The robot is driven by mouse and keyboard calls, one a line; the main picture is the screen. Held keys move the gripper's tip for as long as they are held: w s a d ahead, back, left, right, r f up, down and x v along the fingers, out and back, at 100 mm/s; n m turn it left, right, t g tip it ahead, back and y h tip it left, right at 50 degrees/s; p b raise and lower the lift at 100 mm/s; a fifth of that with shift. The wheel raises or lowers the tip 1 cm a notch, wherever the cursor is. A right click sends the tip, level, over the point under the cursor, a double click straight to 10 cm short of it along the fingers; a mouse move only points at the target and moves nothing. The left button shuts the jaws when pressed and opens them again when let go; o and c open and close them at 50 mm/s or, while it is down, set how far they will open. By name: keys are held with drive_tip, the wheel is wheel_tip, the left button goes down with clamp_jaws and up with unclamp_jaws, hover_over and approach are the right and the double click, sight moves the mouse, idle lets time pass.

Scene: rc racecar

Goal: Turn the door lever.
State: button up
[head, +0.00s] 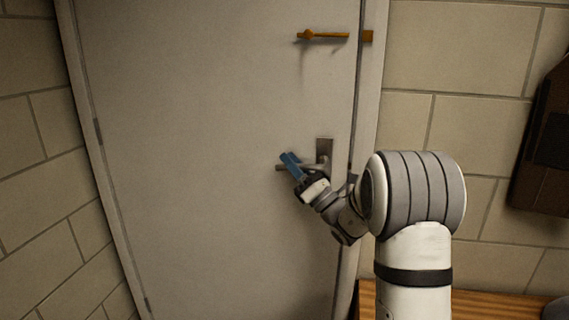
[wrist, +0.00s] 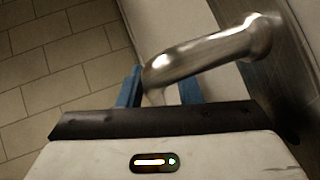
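The door lever (wrist: 205,55) is a metal handle sticking out from its metal plate; in the wrist view it runs from upper right down to the middle. In the head view the lever's plate (head: 324,150) is on the right side of the white door (head: 210,120), and the lever's free end (head: 281,168) points left. My gripper (head: 289,163) with blue fingers is at the lever. In the wrist view the blue fingers (wrist: 160,92) are apart, with the lever's end over the gap between them. Contact is hidden.
An orange latch bar (head: 325,35) is higher on the door at the right edge. Hinges are on the left edge. A dark box (head: 545,145) hangs on the block wall at right, and a wooden surface (head: 480,303) is below it.

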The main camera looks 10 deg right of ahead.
drive_tip(key=shift+o, duration=0.3)
drive_tip(key=v, duration=0.8)
drive_tip(key=shift+c, duration=0.3)
